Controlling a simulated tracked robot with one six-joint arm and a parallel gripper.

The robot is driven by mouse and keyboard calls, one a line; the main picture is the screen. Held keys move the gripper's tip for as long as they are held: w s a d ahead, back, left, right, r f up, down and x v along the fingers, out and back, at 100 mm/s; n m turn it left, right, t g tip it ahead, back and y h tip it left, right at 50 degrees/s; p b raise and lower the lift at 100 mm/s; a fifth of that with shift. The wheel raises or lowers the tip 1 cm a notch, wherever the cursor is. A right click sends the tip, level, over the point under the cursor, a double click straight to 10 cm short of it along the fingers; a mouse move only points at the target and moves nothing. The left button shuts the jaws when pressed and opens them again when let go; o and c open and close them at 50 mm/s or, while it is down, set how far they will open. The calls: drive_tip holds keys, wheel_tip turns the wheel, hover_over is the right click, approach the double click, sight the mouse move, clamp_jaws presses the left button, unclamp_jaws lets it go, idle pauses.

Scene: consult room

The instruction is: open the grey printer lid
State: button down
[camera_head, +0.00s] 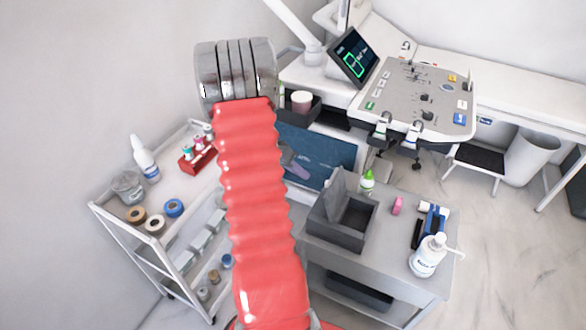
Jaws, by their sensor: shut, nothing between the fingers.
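The grey printer (343,238) looks like a dark grey box on the grey cart top, right of my red-sleeved arm. A dark grey panel, which looks like its lid (335,197), stands raised and tilted at the box's back left, and the box's hollow inside shows. My arm crosses the middle of the picture and covers what lies behind it. Its fingers do not show, so I cannot tell where my gripper is relative to the lid.
A green-capped bottle (367,182) stands just behind the printer. A pink block (397,206), a black and blue item (431,222) and a white pump bottle (428,257) are to its right. A blue panel (325,158) is behind. A white shelf trolley (120,229) stands left.

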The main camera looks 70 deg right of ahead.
sight(333, 193)
drive_tip(key=shift+s+d+f, duration=0.1)
drive_tip(key=shift+s+f, duration=0.05)
drive_tip(key=shift+s, duration=0.7)
drive_tip(key=shift+s+d+f, duration=0.1)
drive_tip(key=shift+s+f, duration=0.1)
drive_tip(key=shift+s, duration=0.7)
drive_tip(key=shift+s+f, duration=0.15)
drive_tip(key=shift+s, duration=0.7)
drive_tip(key=s+r, duration=0.1)
drive_tip(key=s+t, duration=0.1)
drive_tip(key=s, duration=0.1)
drive_tip(key=shift+a+r, duration=0.15)
drive_tip(key=shift+r, duration=0.2)
